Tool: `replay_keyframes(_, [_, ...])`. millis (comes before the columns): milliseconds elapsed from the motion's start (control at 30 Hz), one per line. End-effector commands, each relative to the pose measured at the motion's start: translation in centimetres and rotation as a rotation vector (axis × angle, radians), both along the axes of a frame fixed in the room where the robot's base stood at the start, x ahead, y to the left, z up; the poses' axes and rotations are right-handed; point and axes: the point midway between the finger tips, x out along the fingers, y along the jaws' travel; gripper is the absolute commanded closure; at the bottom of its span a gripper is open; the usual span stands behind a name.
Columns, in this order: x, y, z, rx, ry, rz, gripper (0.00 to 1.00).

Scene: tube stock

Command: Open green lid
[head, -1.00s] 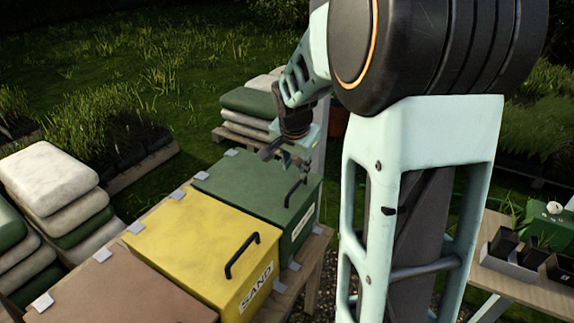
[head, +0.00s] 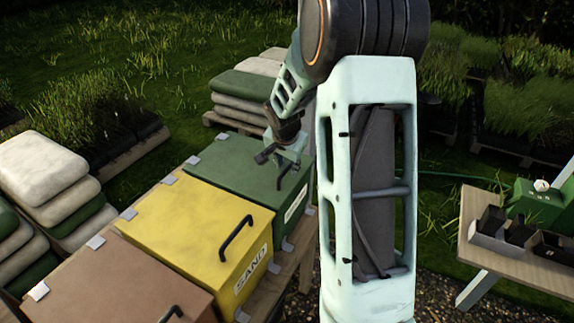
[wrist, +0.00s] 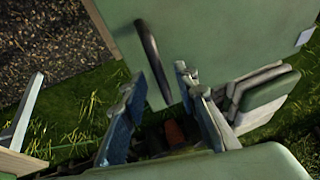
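The green box (head: 235,165) stands at the far end of the row, its green lid shut. The lid's black bar handle shows near the front edge in the wrist view (wrist: 152,55). My gripper (head: 282,170) is over the front part of the lid at the handle. In the wrist view my gripper (wrist: 158,80) has its two blue fingers apart, with the handle's near end between them in the picture. I cannot tell whether either finger touches the handle. In the head view the gripper partly covers the handle.
The yellow SAND box (head: 200,222) with its own black handle stands beside the green box, and a brown box (head: 140,275) stands nearer. Stacked sacks (head: 45,175) lie to the left and behind. A bench (head: 515,255) with pots is at the right.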

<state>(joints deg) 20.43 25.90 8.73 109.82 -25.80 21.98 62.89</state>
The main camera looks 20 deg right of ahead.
Motion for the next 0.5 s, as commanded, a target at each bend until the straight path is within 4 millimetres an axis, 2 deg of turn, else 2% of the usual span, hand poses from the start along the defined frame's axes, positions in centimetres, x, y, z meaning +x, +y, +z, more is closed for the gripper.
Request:
replay_keyframes(200, [0.02, -0.01, -0.02, 0.000, 0.000, 0.000, 0.73])
replay_keyframes(467, [0.01, 0.00, -0.02, 0.000, 0.000, 0.000, 1.00])
replay_keyframes(500, [0.01, 0.00, -0.02, 0.000, 0.000, 0.000, 1.00])
